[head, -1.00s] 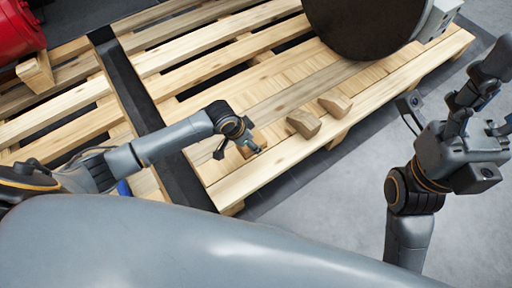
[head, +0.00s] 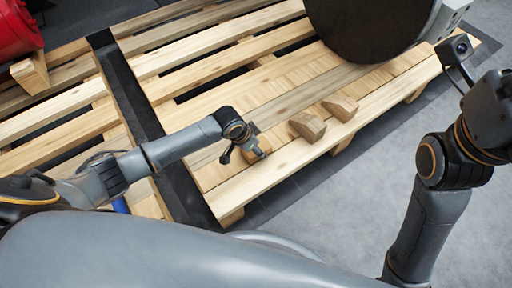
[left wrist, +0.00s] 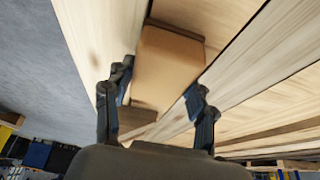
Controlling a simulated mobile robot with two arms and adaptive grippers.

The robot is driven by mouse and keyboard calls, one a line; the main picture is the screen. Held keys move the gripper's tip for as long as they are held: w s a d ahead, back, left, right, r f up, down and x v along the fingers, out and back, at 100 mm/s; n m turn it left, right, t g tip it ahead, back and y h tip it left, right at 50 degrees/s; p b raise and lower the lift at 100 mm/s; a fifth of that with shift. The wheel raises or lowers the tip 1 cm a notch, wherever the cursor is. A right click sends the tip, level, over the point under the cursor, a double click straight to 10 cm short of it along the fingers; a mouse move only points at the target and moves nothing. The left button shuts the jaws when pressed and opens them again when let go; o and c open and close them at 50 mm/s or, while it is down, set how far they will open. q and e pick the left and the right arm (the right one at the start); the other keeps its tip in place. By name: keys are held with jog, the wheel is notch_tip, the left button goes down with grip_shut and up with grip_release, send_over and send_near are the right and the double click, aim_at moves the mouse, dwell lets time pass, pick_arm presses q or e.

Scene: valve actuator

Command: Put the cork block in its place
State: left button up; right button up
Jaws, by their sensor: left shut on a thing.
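A tan cork block (left wrist: 168,68) lies between the fingers of my left gripper (left wrist: 160,108) in the left wrist view, with darker brown edges at its far and near ends. The gripper is shut on it, close above the pallet's planks. In the head view my left gripper (head: 254,153) is low over the pallet's front part, left of two wooden wedge blocks, and mostly hides the cork block.
The wooden pallet (head: 232,193) has gaps between slats. Two wooden wedge blocks (head: 308,126) (head: 340,107) stand right of my left gripper. A big dark round part (head: 370,25) is behind them. A black strip (head: 150,125) crosses at left. Grey floor is clear in front.

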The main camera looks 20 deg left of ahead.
pick_arm(q)
jog(key=o, duration=1)
jog(key=shift+r, duration=0.1)
